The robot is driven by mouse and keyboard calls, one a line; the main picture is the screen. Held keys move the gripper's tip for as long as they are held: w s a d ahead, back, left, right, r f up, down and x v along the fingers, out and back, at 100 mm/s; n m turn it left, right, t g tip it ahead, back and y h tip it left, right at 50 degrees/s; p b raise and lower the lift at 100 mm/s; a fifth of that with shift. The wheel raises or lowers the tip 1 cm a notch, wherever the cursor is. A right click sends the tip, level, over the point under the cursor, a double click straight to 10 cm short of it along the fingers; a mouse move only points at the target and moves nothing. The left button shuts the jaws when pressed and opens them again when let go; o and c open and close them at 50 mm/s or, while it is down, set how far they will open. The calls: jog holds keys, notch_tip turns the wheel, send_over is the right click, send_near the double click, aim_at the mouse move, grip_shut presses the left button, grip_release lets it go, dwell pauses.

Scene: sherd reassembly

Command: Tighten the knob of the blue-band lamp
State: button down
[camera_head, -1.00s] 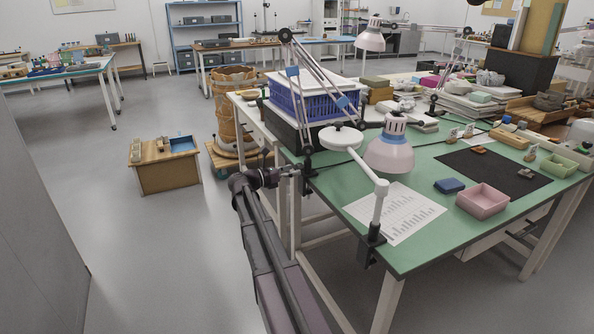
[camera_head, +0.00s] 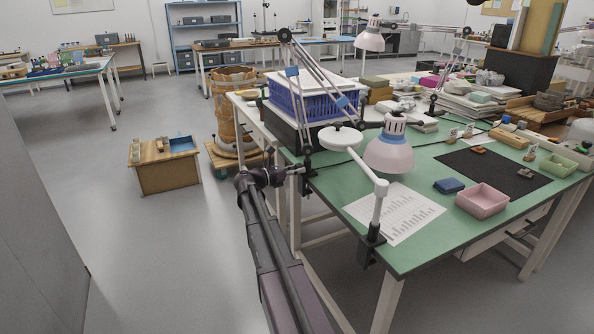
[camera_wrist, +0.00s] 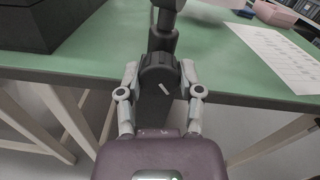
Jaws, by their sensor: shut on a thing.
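The blue-band lamp (camera_head: 315,80) stands at the left edge of the green-topped table, with blue bands on its jointed arm and a pale shade (camera_head: 389,155) over the table. Its dark clamp (camera_head: 307,163) grips the table edge. My gripper (camera_head: 295,171) is at this clamp, just outside the edge. In the wrist view, my gripper (camera_wrist: 160,76) has a finger on each side of a dark knob (camera_wrist: 161,88) with a short white mark, and is shut on it. The dark lamp post (camera_wrist: 164,20) rises beyond the knob. The knob's underside is hidden.
A white-armed lamp (camera_head: 380,205) is clamped at the near table edge, right of my arm. A blue basket (camera_head: 305,105) sits behind the clamp. A printed sheet (camera_head: 400,215) and pink tray (camera_head: 482,200) lie on the table.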

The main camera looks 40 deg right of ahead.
jog(key=shift+w, duration=0.1)
jog(key=shift+m, duration=0.3)
jog(key=shift+w+d+m, duration=0.1)
jog(key=shift+m, duration=2.6)
jog(key=shift+c, duration=1.3)
grip_release()
